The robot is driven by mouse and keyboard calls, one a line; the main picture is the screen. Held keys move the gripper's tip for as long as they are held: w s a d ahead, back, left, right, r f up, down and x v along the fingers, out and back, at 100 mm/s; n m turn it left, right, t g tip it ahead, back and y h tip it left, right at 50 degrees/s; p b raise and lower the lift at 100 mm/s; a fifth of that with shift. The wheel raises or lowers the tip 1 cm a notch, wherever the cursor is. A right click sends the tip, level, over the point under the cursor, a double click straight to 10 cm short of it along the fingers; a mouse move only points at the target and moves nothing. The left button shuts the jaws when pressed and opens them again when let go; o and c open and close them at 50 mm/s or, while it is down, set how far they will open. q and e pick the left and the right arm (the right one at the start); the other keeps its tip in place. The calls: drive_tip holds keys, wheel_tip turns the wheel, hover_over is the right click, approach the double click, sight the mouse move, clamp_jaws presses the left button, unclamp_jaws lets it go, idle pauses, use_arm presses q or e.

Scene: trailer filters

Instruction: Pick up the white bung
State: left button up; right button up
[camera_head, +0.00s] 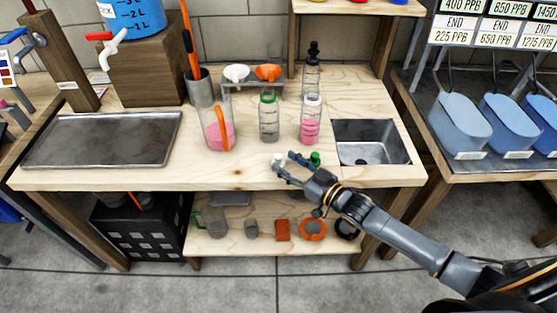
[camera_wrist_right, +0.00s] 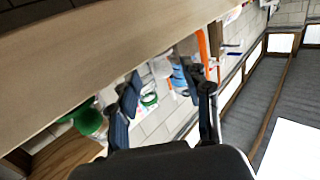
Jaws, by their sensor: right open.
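The small white bung (camera_head: 278,159) stands on the wooden bench near its front edge, right at the tips of my right gripper (camera_head: 286,165). The gripper reaches in from the right, open, with one finger on each side of the bung's near side. I cannot tell whether it touches the bung. A green bung (camera_head: 315,158) stands just behind the gripper, to the right. In the right wrist view my right gripper (camera_wrist_right: 166,92) is open, and a large green bung (camera_wrist_right: 88,118) is left of the fingers. A whitish shape lies between the fingers, too unclear to name. My left gripper is not in view.
A green-capped bottle (camera_head: 268,118) and a white-capped bottle with pink liquid (camera_head: 311,120) stand behind the gripper. A jug with pink liquid (camera_head: 218,132) is to their left. A metal sink (camera_head: 371,145) lies right, a metal tray (camera_head: 104,140) left. The bench front is otherwise clear.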

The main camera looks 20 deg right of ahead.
sight(281, 161)
drive_tip(key=x, duration=0.4)
drive_tip(key=shift+s+a+f, duration=0.1)
drive_tip(key=shift+s, duration=0.1)
drive_tip(key=c, duration=0.9)
drive_tip(key=shift+c, duration=0.2)
